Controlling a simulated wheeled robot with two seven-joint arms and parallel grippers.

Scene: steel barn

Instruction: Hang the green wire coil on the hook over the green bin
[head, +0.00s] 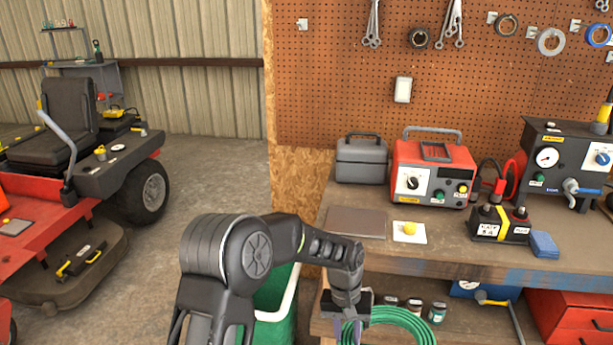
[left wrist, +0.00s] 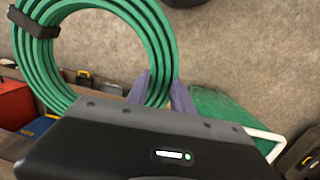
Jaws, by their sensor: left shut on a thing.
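The green wire coil (head: 398,313) hangs in my left gripper (head: 348,318) at the bottom of the head view, in front of the bench's lower shelf. In the left wrist view, the coil (left wrist: 158,52) passes between the two purple-grey fingers (left wrist: 160,84), which are shut on its strands; a black tie shows on its far side. The green bin (head: 275,332) with a white rim stands left of the bench, partly behind my arm; it also shows in the left wrist view (left wrist: 217,112). A small, empty white hook (head: 302,24) is high on the pegboard's left side. My right gripper is out of view.
The workbench (head: 455,250) carries a grey case (head: 361,160), a red charger (head: 434,172) and a battery (head: 500,222). Jars (head: 437,313) stand on the lower shelf, near the coil. Other pegboard hooks hold tape rolls and wrenches. A red mower (head: 75,170) is at left; floor between is clear.

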